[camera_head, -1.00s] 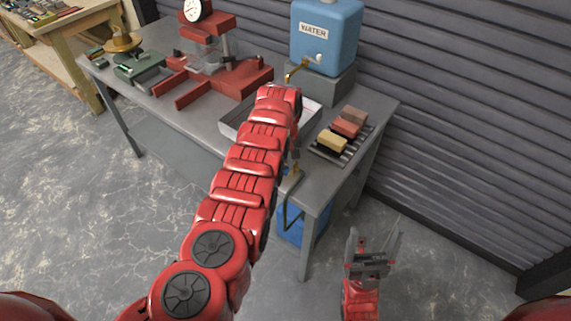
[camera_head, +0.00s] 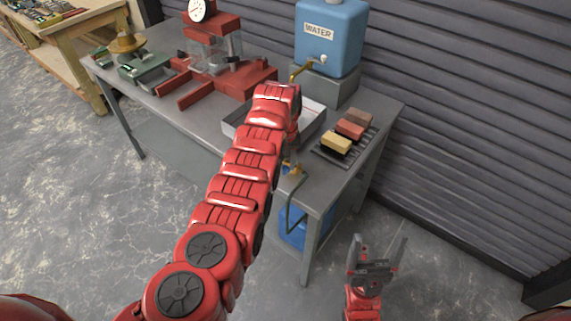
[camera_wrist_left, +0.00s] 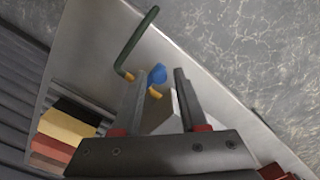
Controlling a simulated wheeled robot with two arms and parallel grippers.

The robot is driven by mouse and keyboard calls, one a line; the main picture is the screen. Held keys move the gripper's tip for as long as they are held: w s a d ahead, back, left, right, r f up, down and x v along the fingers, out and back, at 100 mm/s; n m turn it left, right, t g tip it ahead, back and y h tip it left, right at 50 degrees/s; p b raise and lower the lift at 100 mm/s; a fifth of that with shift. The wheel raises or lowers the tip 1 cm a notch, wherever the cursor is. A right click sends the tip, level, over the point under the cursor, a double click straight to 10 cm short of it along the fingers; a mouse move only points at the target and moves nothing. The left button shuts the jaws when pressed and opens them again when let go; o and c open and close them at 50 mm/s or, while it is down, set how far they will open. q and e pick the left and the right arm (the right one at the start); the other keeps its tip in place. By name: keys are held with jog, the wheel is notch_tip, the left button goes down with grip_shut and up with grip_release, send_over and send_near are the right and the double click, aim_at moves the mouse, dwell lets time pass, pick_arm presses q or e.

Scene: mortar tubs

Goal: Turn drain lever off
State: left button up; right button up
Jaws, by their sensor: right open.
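The drain lever (camera_wrist_left: 157,74) is a small blue handle on a brass valve, seen in the left wrist view. A dark green hose (camera_wrist_left: 135,42) runs from it. The brass valve (camera_head: 294,168) also shows at the table's front edge in the head view. My left gripper (camera_wrist_left: 162,76) is open, its two fingers apart with the lever between or just beyond the tips; I cannot tell contact. In the head view my left arm mostly hides that gripper. My right gripper (camera_head: 378,253) is open and empty, pointing up, right of the table's end.
The grey table (camera_head: 205,125) carries a metal basin (camera_head: 312,118), a blue water tank (camera_head: 332,38), a rack with several blocks (camera_head: 337,142) and a red press (camera_head: 245,80). A blue container (camera_head: 293,228) stands under the table. A ribbed wall (camera_head: 460,120) stands behind.

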pick_arm(q)
jog(key=shift+o, duration=0.5)
jog(key=shift+r, duration=0.2)
notch_tip(320, 180, up, 13)
jog(key=b, duration=0.3)
notch_tip(320, 180, up, 4)
jog(key=p, duration=0.3)
send_over(285, 167)
